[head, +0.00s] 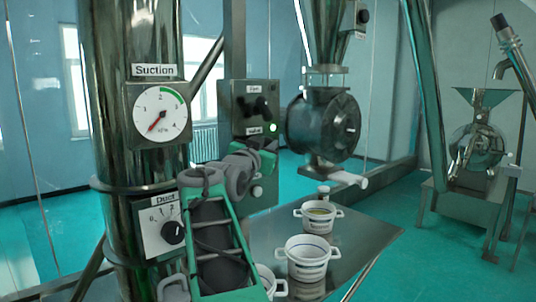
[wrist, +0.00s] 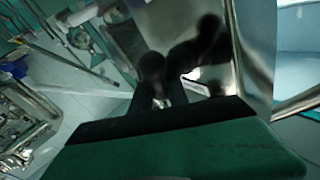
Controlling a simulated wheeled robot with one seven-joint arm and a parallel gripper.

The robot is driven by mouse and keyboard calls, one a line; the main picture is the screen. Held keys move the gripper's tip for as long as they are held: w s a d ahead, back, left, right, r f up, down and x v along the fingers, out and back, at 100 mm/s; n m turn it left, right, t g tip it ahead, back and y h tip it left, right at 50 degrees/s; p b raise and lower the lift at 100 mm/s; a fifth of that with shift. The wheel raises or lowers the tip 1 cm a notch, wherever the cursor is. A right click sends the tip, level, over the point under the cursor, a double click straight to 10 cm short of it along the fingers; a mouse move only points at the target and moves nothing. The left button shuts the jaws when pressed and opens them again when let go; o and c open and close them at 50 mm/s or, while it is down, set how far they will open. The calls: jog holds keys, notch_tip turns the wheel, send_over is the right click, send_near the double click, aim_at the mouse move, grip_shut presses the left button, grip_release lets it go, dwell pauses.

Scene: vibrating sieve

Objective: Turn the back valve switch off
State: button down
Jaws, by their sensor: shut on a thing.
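The grey control box (head: 233,98) stands behind my arm in the head view. Its upper label seems to read "Fan", with a black knob (head: 262,104) below it. Its lower label (head: 255,131) reads "Valve", and a green lamp (head: 273,128) is lit beside it. My gripper (head: 264,148) is at the box just below the "Valve" label and hides the valve switch there. In the wrist view, my gripper (wrist: 163,112) is shut on a dark knob-like part (wrist: 152,80) by a shiny metal panel; I take this for the valve switch. Its angle cannot be told.
A steel column with a suction gauge (head: 158,112) and a duct dial (head: 172,232) stands left of my arm. A round metal valve housing (head: 330,128) is to the right. White pots (head: 307,256) stand on the steel table (head: 370,236) below. A hopper machine (head: 478,145) stands farther right.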

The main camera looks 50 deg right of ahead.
jog(key=h+b, duration=0.1)
jog(key=b, duration=0.2)
jog(key=f+n+b, duration=0.1)
jog(key=b, duration=0.2)
jog(key=shift+a+f+t+h, duration=0.15)
jog(key=shift+f+t+h, duration=0.15)
jog(key=shift+t+h, duration=0.1)
jog(key=n+t+h+b, duration=0.1)
jog(key=n+t+b, duration=0.1)
jog(key=b, duration=0.4)
jog(key=shift+a+n+h, duration=0.15)
jog(key=shift+n+h, duration=0.15)
jog(key=n+t+b, duration=0.1)
jog(key=b, duration=0.1)
jog(key=n+t+b, duration=0.2)
jog(key=n+t+h+b, duration=0.1)
jog(key=b, duration=0.1)
jog(key=shift+w+a+r+n+t+b, duration=0.1)
jog(key=shift+a+r+n+t+b, duration=0.2)
jog(key=shift+t, duration=0.1)
jog(key=shift+a+r+n+t+y+b, duration=0.15)
jog(key=shift+n+t+b, duration=0.35)
jog(key=shift+n+t, duration=0.35)
jog(key=shift+r+n+t+y+b, duration=0.15)
jog(key=shift+n+t+b, duration=0.35)
jog(key=shift+n+t, duration=0.35)
jog(key=shift+r, duration=0.1)
jog(key=c, duration=1.5)
grip_release()
jog(key=shift+c, duration=0.2)
